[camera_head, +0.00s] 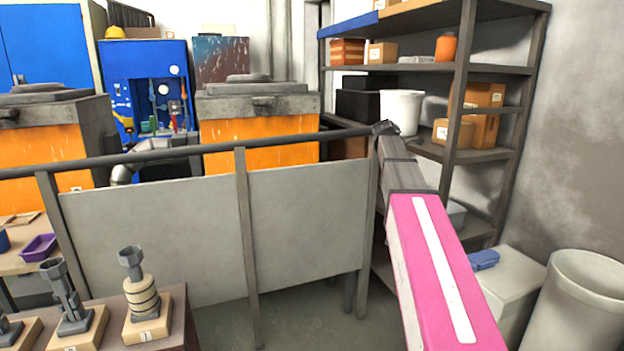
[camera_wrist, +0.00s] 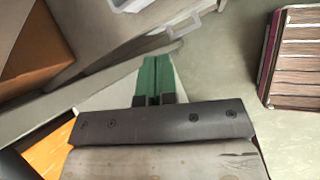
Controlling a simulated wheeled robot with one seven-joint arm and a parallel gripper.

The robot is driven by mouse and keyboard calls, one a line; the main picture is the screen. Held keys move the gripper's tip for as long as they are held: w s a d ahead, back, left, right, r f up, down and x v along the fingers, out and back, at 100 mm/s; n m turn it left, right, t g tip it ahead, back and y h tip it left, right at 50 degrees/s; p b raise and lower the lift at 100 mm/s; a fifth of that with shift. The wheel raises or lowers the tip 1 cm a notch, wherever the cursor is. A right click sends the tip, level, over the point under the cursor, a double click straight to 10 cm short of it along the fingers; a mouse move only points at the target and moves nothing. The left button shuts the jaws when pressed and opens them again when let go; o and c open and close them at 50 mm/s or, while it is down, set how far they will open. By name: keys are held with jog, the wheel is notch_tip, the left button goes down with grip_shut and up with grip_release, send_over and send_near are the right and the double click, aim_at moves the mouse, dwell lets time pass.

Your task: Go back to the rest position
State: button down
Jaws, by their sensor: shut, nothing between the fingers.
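My gripper (camera_wrist: 153,80) shows in the wrist view with its two green fingers pressed together and nothing between them. It points toward the top of that picture, over pale floor and grey surfaces. I cannot make out the gripper in the head view. At the lower left of the head view, grey stepped pieces stand upright on wooden blocks.
A panelled barrier (camera_head: 150,235) with a dark top rail crosses the middle. Behind it stand orange-fronted units (camera_head: 262,139). Shelves (camera_head: 500,70) with boxes stand at the right. A pale bin (camera_head: 585,305) is at the lower right. Bare floor (camera_head: 300,318) shows before the barrier.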

jog(key=s+a+f+m+g+y, duration=0.1)
jog(key=s+a+f+m+y, duration=0.1)
jog(key=s+a+f+m, duration=0.3)
jog(key=s+a+f+m+g+y, duration=0.1)
jog(key=s+a+f+m, duration=0.4)
jog(key=s+f, duration=0.9)
jog(key=s+a+f+m+g+y, duration=0.1)
jog(key=s+a+f+m+y, duration=0.2)
jog(key=s+f, duration=0.7)
notch_tip(320, 180, down, 10)
jog(key=a+m, duration=0.2)
jog(key=m, duration=0.2)
jog(key=shift+s+f+m, duration=0.15)
jog(key=shift+s+m, duration=0.05)
jog(key=shift+m, duration=0.2)
